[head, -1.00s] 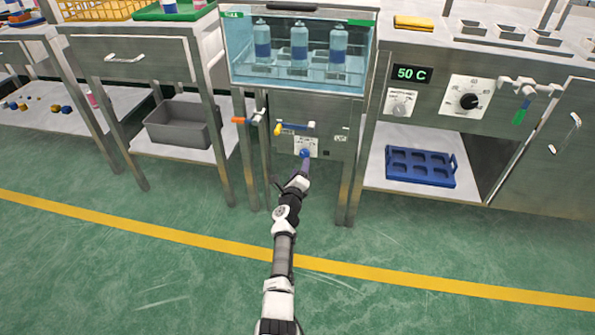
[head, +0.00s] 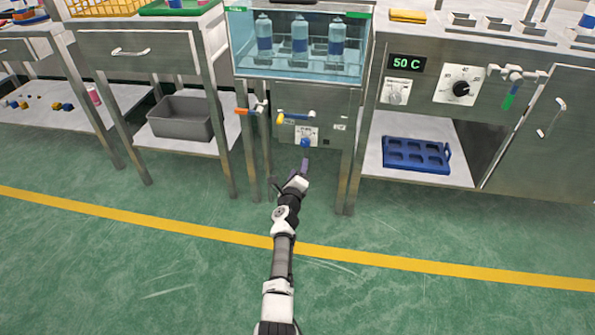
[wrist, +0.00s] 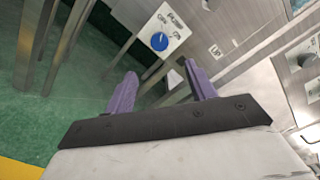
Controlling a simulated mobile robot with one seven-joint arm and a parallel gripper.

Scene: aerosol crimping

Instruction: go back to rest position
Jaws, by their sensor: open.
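My gripper (head: 304,168) is open and empty in the head view, low in front of the water bath stand and a little below the blue knob (head: 304,142). In the wrist view my gripper (wrist: 160,88) shows two purple fingers spread apart with nothing between them. The blue knob (wrist: 159,41) is on its white plate beyond the fingertips there, apart from them.
The glass water bath (head: 345,62) holds three blue-labelled cans. An orange-handled valve (head: 243,111) and a yellow-handled valve (head: 284,118) stick out near the knob. A blue tray (head: 416,156) lies on the right lower shelf. The green floor (head: 130,265) in front is clear.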

